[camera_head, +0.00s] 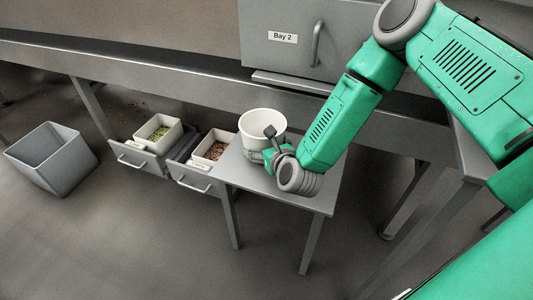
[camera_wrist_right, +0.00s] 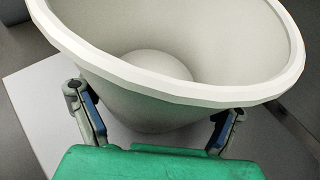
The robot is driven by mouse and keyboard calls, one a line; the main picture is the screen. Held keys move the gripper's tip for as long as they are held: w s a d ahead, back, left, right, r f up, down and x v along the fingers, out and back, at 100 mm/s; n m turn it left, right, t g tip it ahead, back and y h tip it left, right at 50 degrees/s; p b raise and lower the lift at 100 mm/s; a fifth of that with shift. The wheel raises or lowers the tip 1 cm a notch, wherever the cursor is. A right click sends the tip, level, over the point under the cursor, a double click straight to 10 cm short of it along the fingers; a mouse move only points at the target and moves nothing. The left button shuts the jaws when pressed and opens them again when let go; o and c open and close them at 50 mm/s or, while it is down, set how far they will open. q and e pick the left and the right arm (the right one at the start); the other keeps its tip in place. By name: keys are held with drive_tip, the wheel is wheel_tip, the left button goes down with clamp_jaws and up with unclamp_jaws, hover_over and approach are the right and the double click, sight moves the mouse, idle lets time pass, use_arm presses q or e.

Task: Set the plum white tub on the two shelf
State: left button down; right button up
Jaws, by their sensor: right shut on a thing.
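A white tub (camera_head: 261,124) stands upright at a small grey side table (camera_head: 250,178). My right gripper (camera_head: 266,155) is at the near side of the tub and shut on it. In the right wrist view the tub (camera_wrist_right: 160,98) fills the upper part, with its wide mouth open and no contents showing inside. One finger shows on each side of its lower wall. Whether its base touches the tabletop cannot be told. My left gripper is not in view. No plum marking and no shelf marked two can be made out.
Two open drawers (camera_head: 137,158) (camera_head: 195,181) left of the side table hold white containers of green (camera_head: 158,133) and brownish pieces (camera_head: 214,151). A grey bin (camera_head: 52,157) stands on the floor at left. A grey unit labelled Bay 2 (camera_head: 283,38) is above at the back.

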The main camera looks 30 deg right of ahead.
drive_tip(key=shift+a+f, duration=0.25)
drive_tip(key=shift+f, duration=0.5)
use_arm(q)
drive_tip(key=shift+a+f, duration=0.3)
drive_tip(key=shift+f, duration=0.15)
use_arm(e)
drive_tip(key=shift+d+f, duration=0.1)
drive_tip(key=shift+d, duration=0.05)
drive_tip(key=o, duration=1.5)
drive_tip(key=shift+d, duration=0.15)
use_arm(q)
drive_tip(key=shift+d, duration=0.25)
